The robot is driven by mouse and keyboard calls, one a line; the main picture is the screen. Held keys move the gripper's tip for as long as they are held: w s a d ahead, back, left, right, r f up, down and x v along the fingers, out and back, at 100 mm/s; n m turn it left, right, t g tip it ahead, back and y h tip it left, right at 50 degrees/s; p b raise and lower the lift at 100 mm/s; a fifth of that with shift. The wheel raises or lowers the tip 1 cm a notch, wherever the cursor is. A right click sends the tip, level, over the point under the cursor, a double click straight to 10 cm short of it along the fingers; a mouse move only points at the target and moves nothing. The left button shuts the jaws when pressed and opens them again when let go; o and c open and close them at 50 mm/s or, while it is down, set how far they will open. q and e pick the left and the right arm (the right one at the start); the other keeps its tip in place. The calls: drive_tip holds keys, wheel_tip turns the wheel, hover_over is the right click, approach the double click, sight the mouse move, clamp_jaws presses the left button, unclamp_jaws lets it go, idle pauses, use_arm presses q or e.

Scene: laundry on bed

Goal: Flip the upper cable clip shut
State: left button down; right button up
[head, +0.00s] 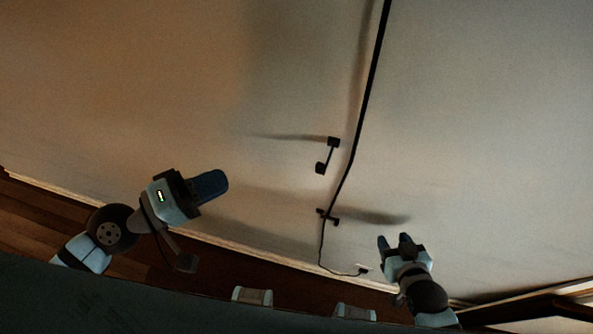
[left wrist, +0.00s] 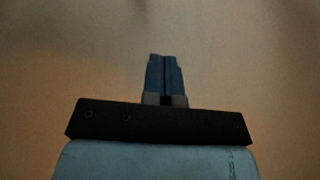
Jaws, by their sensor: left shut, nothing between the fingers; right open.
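The upper cable clip (head: 328,156) is on the wall in the head view. It shows as two dark blocks joined by a thin bar and looks open. The black cable (head: 371,75) runs down the wall just to its right. The lower cable clip (head: 328,217) lies across the cable further down. My left gripper (head: 222,182) is shut and empty, to the left of the upper clip and apart from it. Its shut fingers (left wrist: 163,75) also show in the left wrist view, against bare wall. My right gripper (head: 393,240) is open and empty, below and right of the lower clip.
The cable's thin end runs to a plug at a wall outlet (head: 363,268) low on the wall. A pale skirting board (head: 100,207) edges the wooden floor (head: 40,212). The wall (head: 180,70) around the clips is otherwise bare. A dark framed object (head: 545,305) stands at the lower right.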

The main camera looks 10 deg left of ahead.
sight(316, 166)
use_arm(q)
drive_tip(key=r, duration=0.1)
drive_tip(key=s+r+h, duration=0.1)
drive_tip(key=r+n, duration=0.1)
drive_tip(key=shift+s+d+g, duration=0.4)
drive_tip(key=s+d+p+x, duration=0.1)
drive_tip(key=s+p+x, duration=0.1)
drive_tip(key=p+x, duration=0.5)
drive_tip(key=x, duration=0.6)
drive_tip(key=shift+s+d+r, duration=0.2)
drive_tip(key=shift+s+d, duration=0.05)
drive_tip(key=shift+s, duration=0.05)
drive_tip(key=shift+s+d, duration=0.2)
